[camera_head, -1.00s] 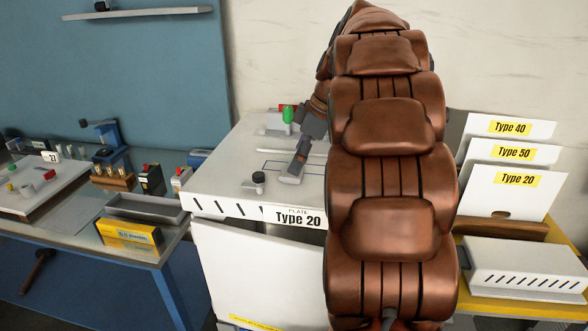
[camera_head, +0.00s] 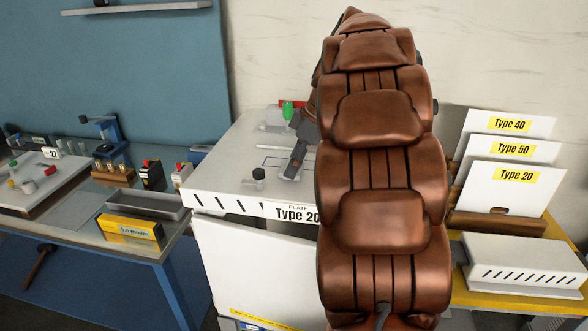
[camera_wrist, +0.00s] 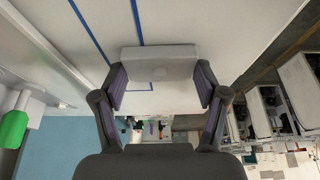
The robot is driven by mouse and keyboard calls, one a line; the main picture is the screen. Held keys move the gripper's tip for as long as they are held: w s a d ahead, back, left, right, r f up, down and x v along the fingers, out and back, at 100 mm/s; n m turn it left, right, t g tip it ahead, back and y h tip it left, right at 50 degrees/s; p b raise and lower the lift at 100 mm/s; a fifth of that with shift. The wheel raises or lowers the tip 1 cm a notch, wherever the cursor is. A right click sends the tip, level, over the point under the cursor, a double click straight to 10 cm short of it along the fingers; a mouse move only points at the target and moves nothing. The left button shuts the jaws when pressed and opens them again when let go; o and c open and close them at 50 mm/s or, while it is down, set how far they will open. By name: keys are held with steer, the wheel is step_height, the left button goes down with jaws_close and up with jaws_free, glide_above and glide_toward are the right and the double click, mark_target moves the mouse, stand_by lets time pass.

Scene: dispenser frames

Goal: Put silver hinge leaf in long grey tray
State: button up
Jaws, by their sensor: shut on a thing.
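The silver hinge leaf (camera_wrist: 158,63) is a flat, pale grey plate seen between my fingertips in the wrist view. My gripper (camera_wrist: 160,86) is shut on it, with one finger at each side. In the head view my gripper (camera_head: 297,160) is over the white bench top, and a bit of the leaf (camera_head: 290,174) shows at its tip. I cannot tell whether the leaf touches the surface. The long grey tray (camera_head: 160,212) is on the glass-topped table to the left, behind a yellow box, well apart from my gripper. It looks empty.
A yellow box (camera_head: 130,229) is in front of the tray. Small black and white boxes (camera_head: 151,175) stand behind it. Type plates (camera_head: 505,190) stand at right.

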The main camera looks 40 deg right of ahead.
steer(key=c, duration=0.5)
step_height(320, 180, up, 10)
steer(key=b, duration=0.2)
stand_by(0.6)
